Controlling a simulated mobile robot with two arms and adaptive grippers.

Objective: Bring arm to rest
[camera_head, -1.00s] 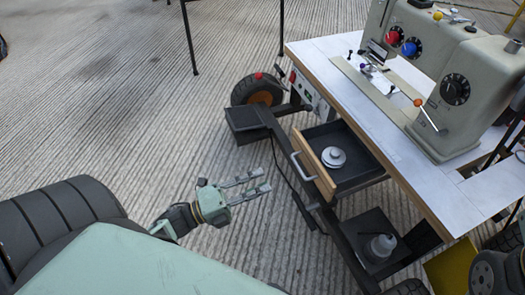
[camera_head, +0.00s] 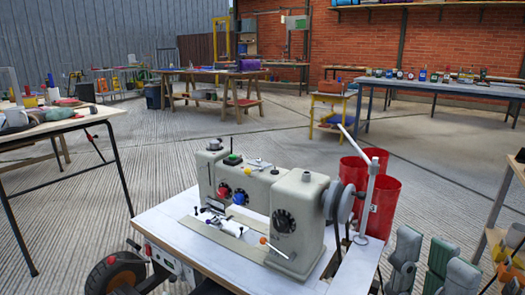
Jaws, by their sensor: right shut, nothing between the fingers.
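My left arm and left gripper are out of view.
The sewing machine stands on a white-topped table (camera_head: 190,235) in front. Red bins (camera_head: 377,190) stand just behind it. Workbenches (camera_head: 440,90) stand further back, with open floor between.

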